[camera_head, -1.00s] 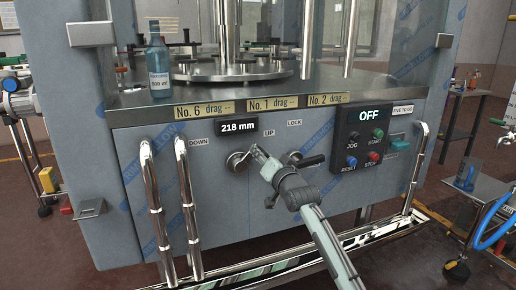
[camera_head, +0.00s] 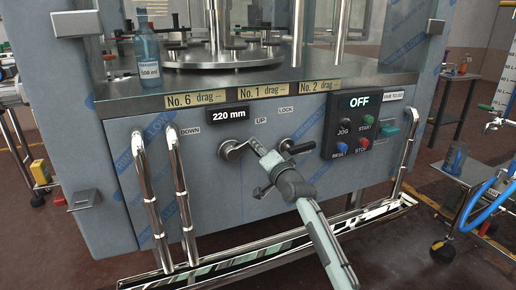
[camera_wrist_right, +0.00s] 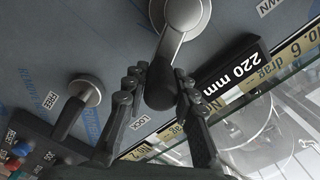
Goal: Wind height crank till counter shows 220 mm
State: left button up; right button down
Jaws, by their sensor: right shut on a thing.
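The height crank (camera_head: 233,150) is on the front panel of the machine, between the DOWN and UP labels. The counter (camera_head: 228,116) above it reads 220 mm; it also shows in the right wrist view (camera_wrist_right: 232,73). My right gripper (camera_head: 257,145) is at the crank's handle. In the right wrist view the dark crank handle (camera_wrist_right: 160,88) sits between the two fingers of my right gripper (camera_wrist_right: 160,92), which is shut on it. The crank's silver arm (camera_wrist_right: 182,18) runs up from the handle. My left gripper is not in view.
A lock lever (camera_head: 297,148) sits right of the crank, under the LOCK label. A control box (camera_head: 350,124) shows OFF, with several buttons. Chrome rails (camera_head: 151,200) stand at the left. A blue bottle (camera_head: 147,50) stands on the machine ledge.

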jog(key=c, duration=1.2)
grip_release()
jog(key=v, duration=1.2)
